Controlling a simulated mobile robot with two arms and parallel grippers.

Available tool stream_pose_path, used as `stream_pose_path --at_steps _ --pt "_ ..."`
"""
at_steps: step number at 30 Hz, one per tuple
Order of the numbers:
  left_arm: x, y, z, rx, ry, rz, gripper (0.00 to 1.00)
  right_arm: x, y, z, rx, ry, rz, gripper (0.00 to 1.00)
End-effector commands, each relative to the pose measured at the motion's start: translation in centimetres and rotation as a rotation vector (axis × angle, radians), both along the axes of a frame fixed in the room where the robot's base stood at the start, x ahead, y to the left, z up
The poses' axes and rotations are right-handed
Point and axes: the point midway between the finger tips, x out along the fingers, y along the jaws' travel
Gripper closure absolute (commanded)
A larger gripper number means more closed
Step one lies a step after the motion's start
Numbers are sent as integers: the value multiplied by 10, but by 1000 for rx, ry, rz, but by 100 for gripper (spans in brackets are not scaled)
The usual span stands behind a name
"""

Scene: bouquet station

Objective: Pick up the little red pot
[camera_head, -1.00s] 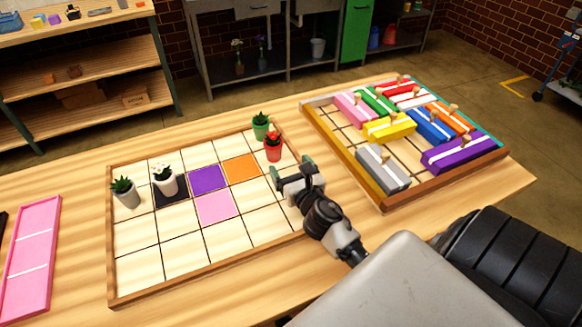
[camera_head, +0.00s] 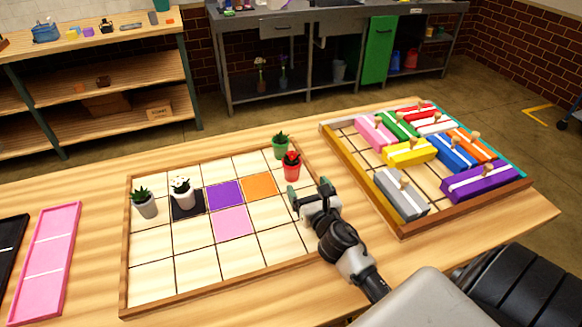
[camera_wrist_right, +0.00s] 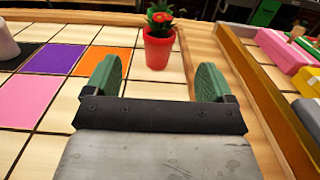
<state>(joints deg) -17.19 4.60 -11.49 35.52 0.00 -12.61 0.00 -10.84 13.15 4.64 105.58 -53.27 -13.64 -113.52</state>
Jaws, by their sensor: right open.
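The little red pot (camera_head: 291,170) holds a green plant with a red flower. It stands upright in the right column of the gridded tray (camera_head: 125,262), in front of a green pot (camera_head: 280,150). In the right wrist view the red pot (camera_wrist_right: 159,50) is straight ahead, beyond and between the green fingertips. My right gripper (camera_head: 308,196) is open and empty, low over the tray's right side, a little nearer than the red pot and apart from it. My left gripper is not in view.
A grey pot (camera_head: 146,204) and a white pot (camera_head: 182,190) stand at the tray's left. Purple, orange and pink squares lie flat between. A second tray (camera_head: 401,232) with coloured blocks is to the right. A pink strip (camera_head: 45,262) lies at left.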

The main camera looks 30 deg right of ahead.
Motion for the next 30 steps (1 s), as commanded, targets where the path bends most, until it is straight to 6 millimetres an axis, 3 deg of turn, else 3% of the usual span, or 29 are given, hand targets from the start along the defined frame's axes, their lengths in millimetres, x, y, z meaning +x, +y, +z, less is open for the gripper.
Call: stream_pose_path --at_steps 10,18,25,30 --pt "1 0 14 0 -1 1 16 24 -2 4 0 -1 -5 12" --pt "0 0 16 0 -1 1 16 63 -12 4 1 -2 -5 12" --pt "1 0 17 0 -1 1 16 80 -17 3 2 -1 -6 12" --pt "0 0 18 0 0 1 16 104 -27 2 4 -2 -6 12"
